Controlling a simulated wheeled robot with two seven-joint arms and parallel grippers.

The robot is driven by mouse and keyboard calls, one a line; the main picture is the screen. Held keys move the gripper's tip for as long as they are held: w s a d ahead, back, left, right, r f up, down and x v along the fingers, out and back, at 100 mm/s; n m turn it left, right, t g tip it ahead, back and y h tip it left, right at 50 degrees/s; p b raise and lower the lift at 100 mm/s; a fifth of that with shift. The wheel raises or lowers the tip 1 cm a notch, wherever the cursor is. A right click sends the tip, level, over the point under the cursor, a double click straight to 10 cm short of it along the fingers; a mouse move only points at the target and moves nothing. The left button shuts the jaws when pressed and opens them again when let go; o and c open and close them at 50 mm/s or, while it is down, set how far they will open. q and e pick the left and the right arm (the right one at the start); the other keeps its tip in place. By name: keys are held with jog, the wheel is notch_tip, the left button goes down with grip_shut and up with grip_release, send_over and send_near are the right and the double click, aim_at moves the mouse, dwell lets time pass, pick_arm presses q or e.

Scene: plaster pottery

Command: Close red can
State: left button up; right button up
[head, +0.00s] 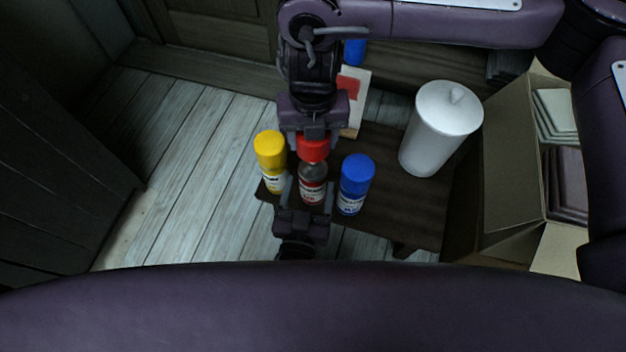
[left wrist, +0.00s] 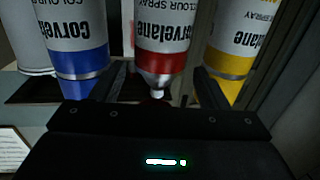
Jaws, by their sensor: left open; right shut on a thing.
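The red can (head: 312,190), with a white label, stands upright on a small dark table between a yellow-capped can (head: 270,160) and a blue-capped can (head: 355,184). My right gripper (head: 313,142) comes down from above, shut on the red cap (head: 314,153). The cap is over the can, with the can's grey top showing below it. In the left wrist view, the red can (left wrist: 162,40) appears upside down, its pale nozzle uncovered. My left gripper (head: 307,192) is open, its fingers on either side of the can; whether they touch it is unclear.
A white lidded canister (head: 434,140) stands on the table (head: 400,205) to the right. An open cardboard box (head: 515,185) stands beyond it. A red-and-white card (head: 355,105) and a blue object (head: 354,52) are behind my right gripper. The floor at left is clear.

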pick_arm(q)
jog(key=w, duration=0.4)
jog(key=shift+w+d, duration=0.4)
jog(key=c, duration=1.1)
jog(key=shift+c, duration=0.2)
pick_arm(e)
jog(key=shift+f, duration=2.5)
jog(key=shift+f, duration=0.9)
jog(key=shift+f, duration=0.55)
pick_arm(q)
jog(key=shift+r, duration=0.1)
pick_arm(e)
jog(key=shift+f, duration=0.3)
